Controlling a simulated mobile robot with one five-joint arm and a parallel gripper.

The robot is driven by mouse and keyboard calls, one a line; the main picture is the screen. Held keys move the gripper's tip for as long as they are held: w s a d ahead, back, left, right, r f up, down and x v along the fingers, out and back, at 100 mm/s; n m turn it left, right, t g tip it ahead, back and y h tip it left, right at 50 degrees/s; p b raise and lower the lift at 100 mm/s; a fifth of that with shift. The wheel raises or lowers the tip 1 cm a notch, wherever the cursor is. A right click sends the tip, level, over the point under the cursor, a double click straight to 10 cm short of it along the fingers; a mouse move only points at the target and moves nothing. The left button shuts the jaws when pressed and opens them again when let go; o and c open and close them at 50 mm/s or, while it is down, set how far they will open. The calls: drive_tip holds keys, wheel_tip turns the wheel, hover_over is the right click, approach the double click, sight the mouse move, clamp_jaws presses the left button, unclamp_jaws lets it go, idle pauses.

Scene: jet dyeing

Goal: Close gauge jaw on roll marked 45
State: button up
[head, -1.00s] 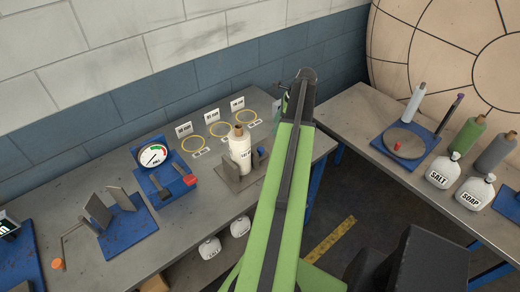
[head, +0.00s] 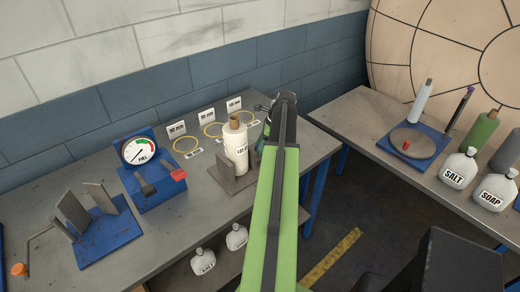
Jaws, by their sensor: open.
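The gauge (head: 139,151) has a white dial with green and red marks and the word PULL, on a blue body. Its dark grey jaw plates (head: 146,188) and a red-ended lever (head: 177,173) stick out in front. A white roll (head: 236,149) with a brown core stands upright in a grey holder (head: 231,180), right of the gauge. Its label is too small to read surely. My gripper (head: 266,108) is at the far end of my green arm, behind and right of the roll, apart from the gauge. The arm hides most of its fingers; it looks empty.
Yellow rings (head: 186,145) with small cards lie along the wall. A blue stand with grey plates (head: 98,215) and an orange-knobbed crank (head: 20,269) are at left. The right bench (head: 372,122) holds a blue turntable base (head: 386,144), bottles and SALT and SOAP jugs.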

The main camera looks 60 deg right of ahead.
drive_tip(key=shift+c, duration=0.3)
clamp_jaws()
drive_tip(key=shift+w+a, duration=0.1)
drive_tip(key=shift+a, duration=0.15)
drive_tip(key=shift+o, duration=0.3)
unclamp_jaws()
drive_tip(key=shift+r, duration=0.2)
drive_tip(key=p+v, duration=1.6)
drive_tip(key=v, duration=0.1)
